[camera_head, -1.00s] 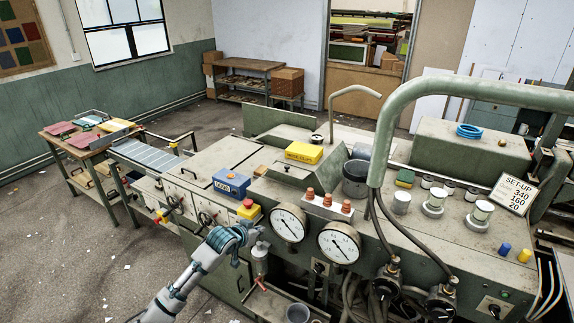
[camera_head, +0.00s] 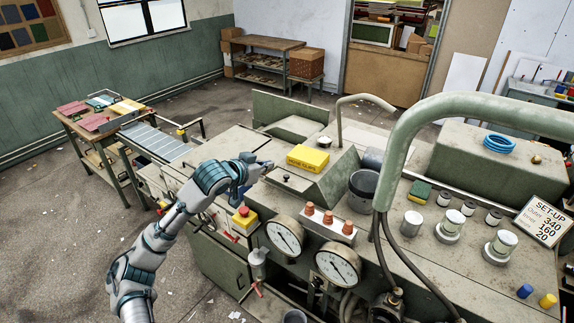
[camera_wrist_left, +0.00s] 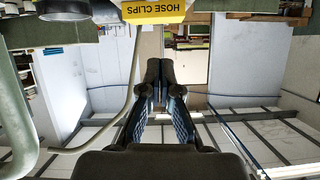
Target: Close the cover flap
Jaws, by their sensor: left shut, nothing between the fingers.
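An upright green panel (camera_head: 290,112), which looks like the raised cover flap, stands at the back left of the machine (camera_head: 230,148). A low recess lies in front of it. My left gripper (camera_head: 268,166) reaches in from the left over the machine's near deck. It is left of the yellow hose-clips box (camera_head: 308,158) and apart from the panel. In the left wrist view, its fingers (camera_wrist_left: 160,68) are together with nothing between them, and the box (camera_wrist_left: 153,11) shows at the top edge. My right gripper is not seen.
A bent grey pipe (camera_head: 338,118) rises beside the panel. A grey bucket (camera_head: 362,190) and dial gauges (camera_head: 285,236) stand to the right and front. A thick green tube (camera_head: 402,140) arches over the right side. A red button (camera_head: 244,211) sits below my left wrist.

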